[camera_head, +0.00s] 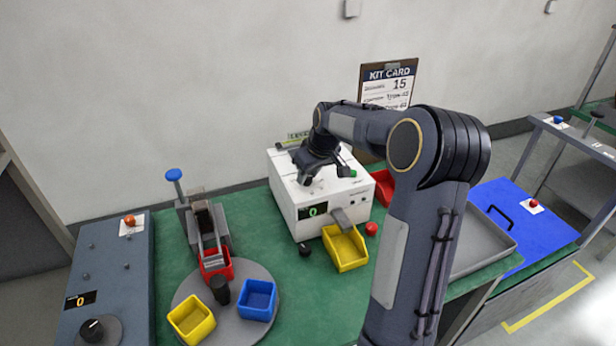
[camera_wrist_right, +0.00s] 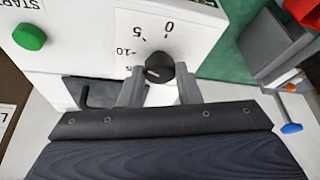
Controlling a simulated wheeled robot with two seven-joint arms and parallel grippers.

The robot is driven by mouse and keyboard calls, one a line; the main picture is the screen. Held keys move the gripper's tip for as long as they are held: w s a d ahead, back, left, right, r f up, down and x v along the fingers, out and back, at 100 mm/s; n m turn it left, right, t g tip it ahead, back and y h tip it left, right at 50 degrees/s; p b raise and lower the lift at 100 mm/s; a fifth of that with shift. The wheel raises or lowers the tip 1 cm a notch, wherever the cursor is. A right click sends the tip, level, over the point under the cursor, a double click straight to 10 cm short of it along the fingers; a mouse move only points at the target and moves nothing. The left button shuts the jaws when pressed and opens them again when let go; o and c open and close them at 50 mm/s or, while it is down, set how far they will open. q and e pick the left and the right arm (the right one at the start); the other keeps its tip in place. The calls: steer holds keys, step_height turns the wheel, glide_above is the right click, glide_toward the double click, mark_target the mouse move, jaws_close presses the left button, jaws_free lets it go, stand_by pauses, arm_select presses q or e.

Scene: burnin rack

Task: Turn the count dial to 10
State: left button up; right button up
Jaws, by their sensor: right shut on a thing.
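The count dial (camera_wrist_right: 160,66) is a small black knob on the white machine (camera_head: 292,207), with 0, 5 and 10 printed around it. In the right wrist view, a short pale mark on the knob points toward the lower left, on the side of the 10; its exact reading is unclear. My right gripper (camera_wrist_right: 161,76) is shut on the dial, one finger on each side. In the head view the right gripper (camera_head: 308,172) is at the top of the machine and hides the dial. The machine's display (camera_head: 314,210) shows 0. My left gripper is not in view.
A green START button (camera_wrist_right: 29,36) is near the dial. A yellow bin (camera_head: 346,250) stands before the machine's chute. A turntable (camera_head: 243,315) with bins and a blue-handled press (camera_head: 206,225) stand to the left. A kit card (camera_head: 388,85) reading 15 stands behind.

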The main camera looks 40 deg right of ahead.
steer(key=n+y, duration=0.1)
steer(key=n, duration=0.3)
steer(key=shift+d+n+g+y+b, duration=0.2)
steer(key=shift+n+g+y+b, duration=0.1)
steer(key=shift+n+y+b, duration=0.1)
stand_by(0.4)
steer(key=o, duration=1)
steer(key=shift+c, duration=0.2)
steer(key=v, duration=0.8)
steer(key=shift+b, duration=0.45)
